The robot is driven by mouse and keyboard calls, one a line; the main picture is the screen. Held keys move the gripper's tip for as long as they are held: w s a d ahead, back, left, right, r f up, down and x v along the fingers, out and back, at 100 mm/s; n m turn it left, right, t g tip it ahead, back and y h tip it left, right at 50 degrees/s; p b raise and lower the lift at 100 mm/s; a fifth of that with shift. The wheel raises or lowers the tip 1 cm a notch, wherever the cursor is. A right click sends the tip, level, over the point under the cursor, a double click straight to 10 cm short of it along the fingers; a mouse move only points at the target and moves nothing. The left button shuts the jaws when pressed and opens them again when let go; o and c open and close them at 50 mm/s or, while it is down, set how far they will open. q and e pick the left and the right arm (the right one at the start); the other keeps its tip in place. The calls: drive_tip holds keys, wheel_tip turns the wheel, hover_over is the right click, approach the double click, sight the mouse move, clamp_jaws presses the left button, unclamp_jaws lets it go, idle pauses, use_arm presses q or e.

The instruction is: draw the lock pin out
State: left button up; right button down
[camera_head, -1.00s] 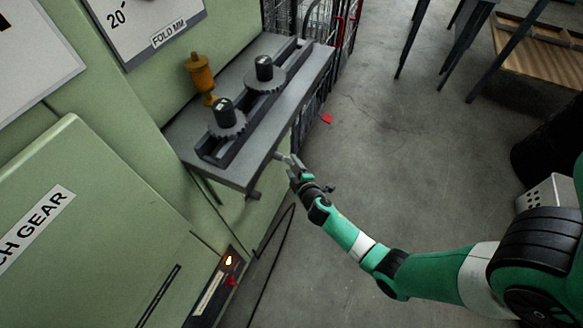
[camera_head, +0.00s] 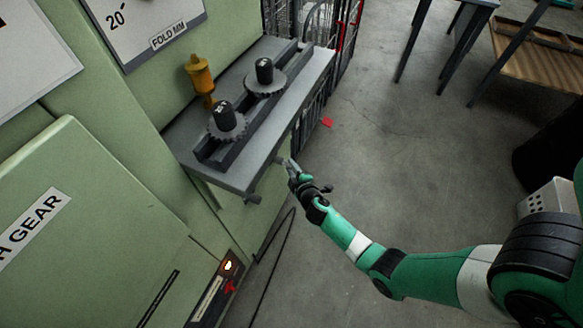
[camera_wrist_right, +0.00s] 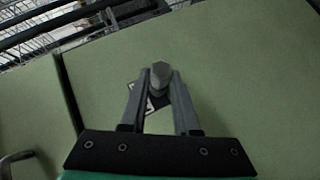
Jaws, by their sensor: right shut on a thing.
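The lock pin shows in the right wrist view as a grey rounded head (camera_wrist_right: 160,74) between my fingertips. My right gripper (camera_wrist_right: 159,88) is shut on it. In the head view my right gripper (camera_head: 289,165) is just beside the front edge of the grey shelf (camera_head: 283,133). The pin is too small there to tell apart from the fingers, and I cannot tell how much of it sits in the machine. My left gripper is not in view.
Two dark gears (camera_head: 265,78) sit in a slotted bar on the shelf, beside an amber oiler (camera_head: 200,76). Green machine panels (camera_head: 85,215) fill the left. Open floor (camera_head: 400,170) lies to the right.

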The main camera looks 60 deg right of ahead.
drive_tip(key=shift+s, duration=0.15)
drive_tip(key=s+p, duration=0.2)
drive_tip(key=s, duration=0.4)
drive_tip(key=shift+s, duration=0.15)
idle(1.1)
drive_tip(key=s+p, duration=0.4)
drive_tip(key=s, duration=0.5)
idle(0.6)
